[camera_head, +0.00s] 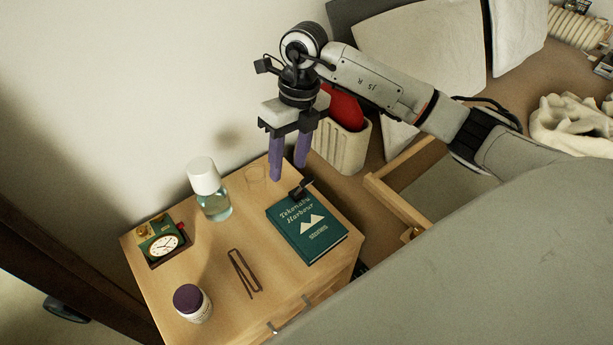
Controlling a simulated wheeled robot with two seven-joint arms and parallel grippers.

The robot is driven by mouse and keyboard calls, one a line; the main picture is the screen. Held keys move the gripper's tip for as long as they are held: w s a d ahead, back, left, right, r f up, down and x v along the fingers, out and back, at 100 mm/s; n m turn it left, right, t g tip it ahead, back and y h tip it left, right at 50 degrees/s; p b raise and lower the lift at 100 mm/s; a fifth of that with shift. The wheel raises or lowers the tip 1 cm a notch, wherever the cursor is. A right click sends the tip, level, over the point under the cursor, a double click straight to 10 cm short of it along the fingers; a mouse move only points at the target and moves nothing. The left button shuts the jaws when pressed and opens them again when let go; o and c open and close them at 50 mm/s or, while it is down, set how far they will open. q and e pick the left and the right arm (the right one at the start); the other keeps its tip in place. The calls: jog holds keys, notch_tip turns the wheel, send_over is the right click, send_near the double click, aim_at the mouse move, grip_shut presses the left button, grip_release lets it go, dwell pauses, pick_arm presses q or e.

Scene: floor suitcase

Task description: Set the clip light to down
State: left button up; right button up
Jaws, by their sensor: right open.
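A small dark clip light (301,188) sits at the far edge of the green book (307,232), which lies flat on the wooden nightstand. The clip light is small and dark, so its exact tilt is hard to tell. My right gripper (288,175), with purple fingers, points down just behind and left of the clip light. Its fingers are apart with nothing seen between them. I cannot tell whether a finger touches the clip light. My left gripper is not in view.
The nightstand top (222,255) also holds a white-capped bottle (213,200), a clock (163,246), a purple-lidded jar (192,303) and a dark bent-wire item (243,273). A ribbed pale bin (342,146) with something red stands behind. A wooden drawer-like frame (398,206) is at right.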

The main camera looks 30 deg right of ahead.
jog(key=d, duration=0.1)
jog(key=d+h, duration=0.1)
jog(key=d, duration=0.1)
jog(key=d+h, duration=0.1)
jog(key=d, duration=0.1)
jog(key=shift+w+r+m, duration=0.4)
notch_tip(320, 180, down, 9)
jog(key=shift+f, duration=0.15)
grip_shut()
